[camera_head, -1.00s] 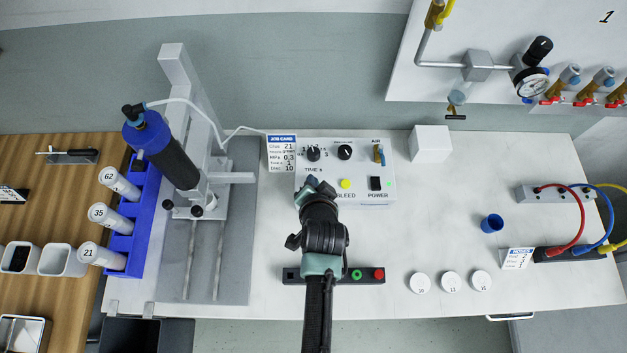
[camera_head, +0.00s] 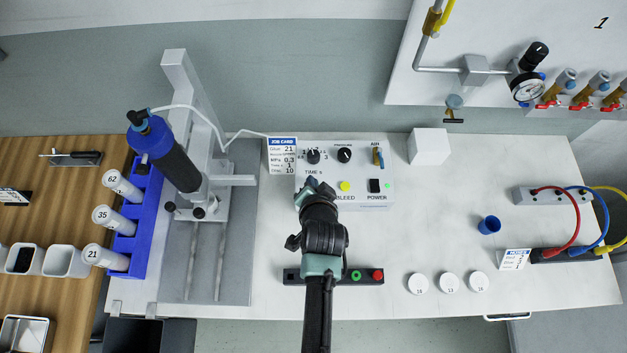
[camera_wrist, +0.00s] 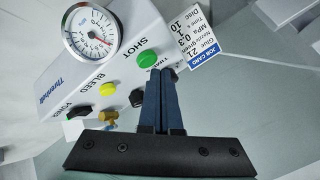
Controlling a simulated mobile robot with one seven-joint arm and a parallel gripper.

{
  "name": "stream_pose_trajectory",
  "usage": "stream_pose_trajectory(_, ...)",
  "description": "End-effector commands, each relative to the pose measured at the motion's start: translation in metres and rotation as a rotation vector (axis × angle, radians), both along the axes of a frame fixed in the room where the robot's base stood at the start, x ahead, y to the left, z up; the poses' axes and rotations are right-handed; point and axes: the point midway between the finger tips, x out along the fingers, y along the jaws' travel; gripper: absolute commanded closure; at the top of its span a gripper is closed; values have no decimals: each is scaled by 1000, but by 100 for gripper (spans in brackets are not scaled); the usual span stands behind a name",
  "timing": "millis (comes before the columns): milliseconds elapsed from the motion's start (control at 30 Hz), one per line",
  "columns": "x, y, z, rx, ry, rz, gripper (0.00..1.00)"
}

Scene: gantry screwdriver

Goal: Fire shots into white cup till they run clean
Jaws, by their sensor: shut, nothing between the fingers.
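The dispenser control box (camera_head: 345,200) stands mid-bench. My gripper (camera_head: 312,183) is shut and empty over its front left. In the wrist view the shut fingers (camera_wrist: 161,76) end just below the green SHOT button (camera_wrist: 148,59); I cannot tell whether they touch anything. In the head view my gripper hides that button. The yellow BLEED button (camera_head: 345,186) shows beside it. A dark blue syringe (camera_head: 170,160) hangs tilted on the grey gantry (camera_head: 180,75). White open containers stand on the wooden table, one empty-looking (camera_head: 64,249), one with dark contents (camera_head: 22,249). Which is the white cup is unclear.
A job card (camera_head: 282,155) stands left of the box. A dark button bar (camera_head: 368,276) lies under my arm. A blue rack (camera_head: 130,235) holds numbered bottles. A blue cup (camera_head: 489,225), white discs (camera_head: 448,282) and a white block (camera_head: 429,146) stand right.

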Motion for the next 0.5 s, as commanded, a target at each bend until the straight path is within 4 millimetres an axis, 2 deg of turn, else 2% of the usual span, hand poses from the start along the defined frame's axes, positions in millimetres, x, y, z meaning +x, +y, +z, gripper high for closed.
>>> stream_pose_trajectory(367, 0, 0, 4, 0, -2, -1, 100)
stream_pose_trajectory(500, 0, 0, 14, 0, -2, -1, 100)
